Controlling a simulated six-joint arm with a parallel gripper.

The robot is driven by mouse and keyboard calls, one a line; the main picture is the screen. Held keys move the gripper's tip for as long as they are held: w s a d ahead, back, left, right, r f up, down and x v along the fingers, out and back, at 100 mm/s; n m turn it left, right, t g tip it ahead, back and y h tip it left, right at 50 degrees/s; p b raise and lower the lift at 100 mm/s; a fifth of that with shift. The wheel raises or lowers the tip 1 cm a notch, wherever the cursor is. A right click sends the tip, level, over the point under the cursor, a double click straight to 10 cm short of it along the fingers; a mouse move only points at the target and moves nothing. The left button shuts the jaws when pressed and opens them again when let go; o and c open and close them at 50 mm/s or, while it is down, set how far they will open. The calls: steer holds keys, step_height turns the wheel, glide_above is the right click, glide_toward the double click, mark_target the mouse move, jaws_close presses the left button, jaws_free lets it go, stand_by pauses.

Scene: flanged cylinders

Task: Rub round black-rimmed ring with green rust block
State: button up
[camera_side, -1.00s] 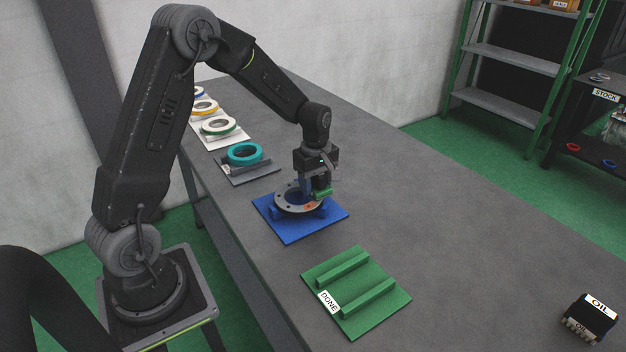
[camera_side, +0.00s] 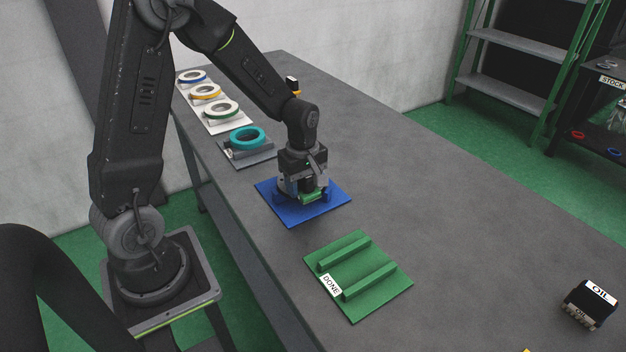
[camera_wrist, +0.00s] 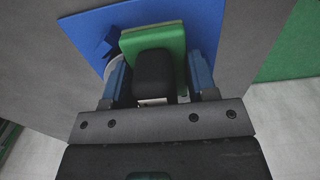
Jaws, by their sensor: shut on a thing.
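My gripper (camera_side: 306,190) is low over the blue mat (camera_side: 290,218), pointing down. Its blue fingers are shut on the green rust block (camera_side: 312,198), which has a black back between the fingers in the wrist view (camera_wrist: 155,42). The round ring (camera_side: 284,187) sits on the blue mat's supports, mostly hidden behind my gripper and the block. A grey sliver of the ring (camera_wrist: 111,69) shows left of the block in the wrist view. The block is at the ring; I cannot tell whether they touch.
A green DONE mat with two bars (camera_side: 360,280) lies nearer the camera, empty. A teal ring (camera_side: 248,137) rests on a grey mat behind. Several rings lie on a white board (camera_side: 232,127) farther back. The table's middle right is clear.

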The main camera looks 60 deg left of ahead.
mark_target(282, 180)
steer(key=shift+s+a, duration=0.45)
steer(key=shift+s, duration=0.25)
steer(key=shift+s+a, duration=0.45)
steer(key=shift+a, duration=0.15)
steer(key=shift+s+a, duration=0.15)
steer(key=shift+a, duration=0.4)
steer(key=shift+s+a, duration=0.15)
steer(key=shift+a, duration=0.4)
steer(key=shift+w+a, duration=0.15)
steer(key=shift+a, duration=0.4)
steer(key=shift+w+a, duration=0.15)
steer(key=shift+a, duration=0.4)
steer(key=shift+w+a, duration=0.5)
steer(key=shift+a, duration=0.1)
steer(key=shift+w+a, duration=0.3)
steer(key=shift+w, duration=0.2)
steer(key=shift+w+a, duration=0.25)
steer(key=shift+w, duration=1.35)
steer(key=shift+w+d, duration=0.25)
steer(key=shift+w, duration=0.25)
steer(key=shift+w+d, duration=0.2)
steer(key=shift+w, duration=0.3)
steer(key=shift+w+d, duration=0.5)
steer(key=shift+d, duration=0.05)
steer(key=shift+w+d, duration=0.2)
steer(key=shift+d, duration=0.35)
steer(key=shift+w+d, duration=0.2)
steer(key=shift+d, duration=0.3)
step_height(282, 180, up, 8)
steer(key=shift+r, duration=0.1)
